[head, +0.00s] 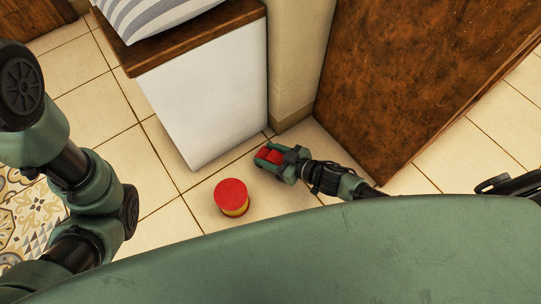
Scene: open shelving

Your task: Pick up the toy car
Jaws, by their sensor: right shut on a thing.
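A small red object, which looks like the toy car (262,153), sits between the fingers of my right gripper (268,157). My right gripper is shut on it, low near the tiled floor, beside the corner of the white cabinet. The fingers hide part of the car, and I cannot tell whether it touches the floor. My left arm comes in at the left edge; its gripper is not in view.
A red-topped round can with a yellow side (231,196) stands on the tiles left of my right gripper. A white cabinet with a wooden top (210,95) and a striped cushion (155,14) is behind. A brown wooden panel (410,75) stands at right.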

